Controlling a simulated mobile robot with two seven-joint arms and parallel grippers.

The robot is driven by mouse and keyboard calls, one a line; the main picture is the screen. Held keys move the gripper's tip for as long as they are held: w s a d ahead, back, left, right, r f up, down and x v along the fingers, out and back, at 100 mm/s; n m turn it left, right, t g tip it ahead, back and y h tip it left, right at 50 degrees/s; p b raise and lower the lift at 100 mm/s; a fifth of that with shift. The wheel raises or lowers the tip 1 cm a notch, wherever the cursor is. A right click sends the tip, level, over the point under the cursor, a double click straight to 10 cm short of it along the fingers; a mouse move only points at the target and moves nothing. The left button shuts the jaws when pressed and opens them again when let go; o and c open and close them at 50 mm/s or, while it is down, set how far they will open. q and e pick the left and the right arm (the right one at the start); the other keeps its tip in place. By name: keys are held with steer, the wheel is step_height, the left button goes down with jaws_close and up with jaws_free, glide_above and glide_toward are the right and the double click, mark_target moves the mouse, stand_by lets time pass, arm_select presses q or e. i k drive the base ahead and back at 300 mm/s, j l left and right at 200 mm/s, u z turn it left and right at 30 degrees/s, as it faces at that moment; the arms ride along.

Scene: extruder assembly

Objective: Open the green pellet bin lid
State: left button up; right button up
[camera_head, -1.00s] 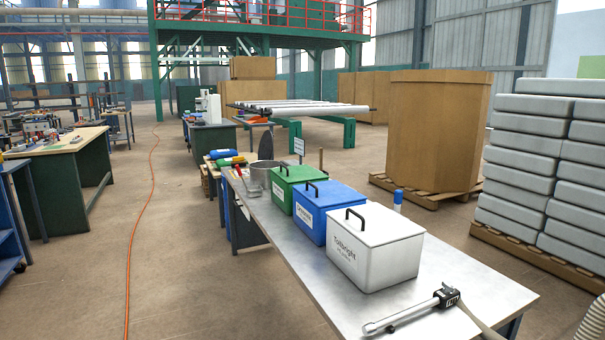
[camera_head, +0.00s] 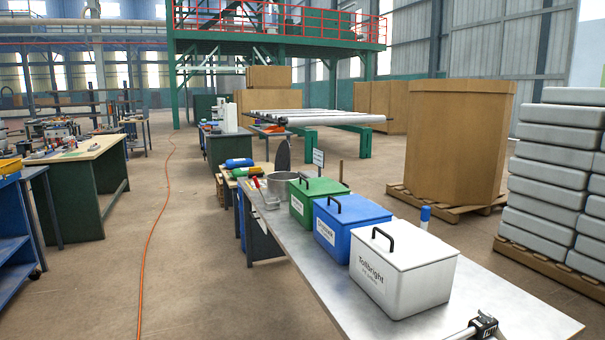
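The green pellet bin (camera_head: 297,208) stands on the metal table, farthest back in a row of three bins. Its green lid (camera_head: 320,187) is closed and has a dark handle (camera_head: 303,180) on it. The blue bin (camera_head: 335,235) stands in front of it and hides part of its near side. Neither of my grippers shows in the head view.
The metal table (camera_head: 320,285) also holds a white bin (camera_head: 420,290), a metal pot (camera_head: 281,185) and a blue-capped bottle (camera_head: 425,217). A caliper-like tool (camera_head: 484,326) lies at the near edge. Open floor (camera_head: 205,270) lies left of the table.

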mark_target(314, 187)
steer(key=i+j, duration=0.3)
steer(key=i, duration=0.2)
steer(key=i+j, duration=0.35)
steer(key=i, duration=0.2)
steer(key=i+j, duration=0.3)
steer(key=i, duration=0.2)
steer(key=i+j, duration=0.3)
steer(key=i, duration=0.25)
